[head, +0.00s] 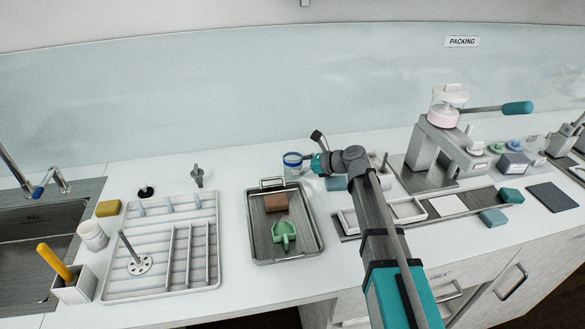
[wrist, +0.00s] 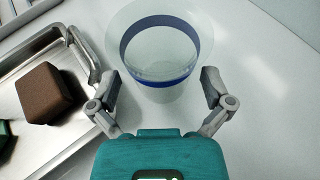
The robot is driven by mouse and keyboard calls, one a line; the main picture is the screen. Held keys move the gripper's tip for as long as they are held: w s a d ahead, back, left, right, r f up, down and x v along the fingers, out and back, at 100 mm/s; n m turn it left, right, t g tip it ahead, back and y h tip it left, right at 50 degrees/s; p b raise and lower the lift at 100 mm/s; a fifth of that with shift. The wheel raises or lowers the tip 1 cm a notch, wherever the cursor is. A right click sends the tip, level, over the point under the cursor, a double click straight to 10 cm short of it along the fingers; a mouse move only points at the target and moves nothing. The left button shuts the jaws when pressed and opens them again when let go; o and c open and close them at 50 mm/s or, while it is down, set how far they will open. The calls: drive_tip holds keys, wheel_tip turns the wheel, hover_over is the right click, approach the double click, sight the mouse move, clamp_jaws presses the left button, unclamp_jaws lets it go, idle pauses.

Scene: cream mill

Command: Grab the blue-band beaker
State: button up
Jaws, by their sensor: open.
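The blue-band beaker (head: 292,160) is a clear cup with a dark blue band, standing upright on the white counter behind the metal tray. In the wrist view the beaker (wrist: 160,50) is at the top middle, seen from above, and looks empty. My gripper (wrist: 158,84) is open, with one finger on each side of the beaker's near part. I see a gap at both sides and cannot tell any contact. In the head view my gripper (head: 317,163) is just right of the beaker, partly hidden by my own wrist.
The metal tray (head: 256,243) holds a brown block (head: 276,202) and a green scoop (head: 284,233); its raised handle is close to my left finger in the wrist view. A drying rack (head: 160,290) stands left. The counter behind the beaker is clear.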

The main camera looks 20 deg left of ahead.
sight(292, 157)
drive_tip(key=shift+b+x, duration=0.35)
drive_tip(key=shift+x, duration=0.95)
drive_tip(key=c, duration=1)
drive_tip(key=shift+o, duration=0.2)
drive_tip(key=shift+r, duration=0.15)
wheel_tip(292, 157, up, 3)
drive_tip(key=p, duration=0.3)
drive_tip(key=s+d+r+p, duration=0.5)
drive_tip(key=d+r+p, duration=0.4)
drive_tip(key=d, duration=0.4)
drive_tip(key=shift+r+p, duration=0.3)
drive_tip(key=shift+p, duration=0.25)
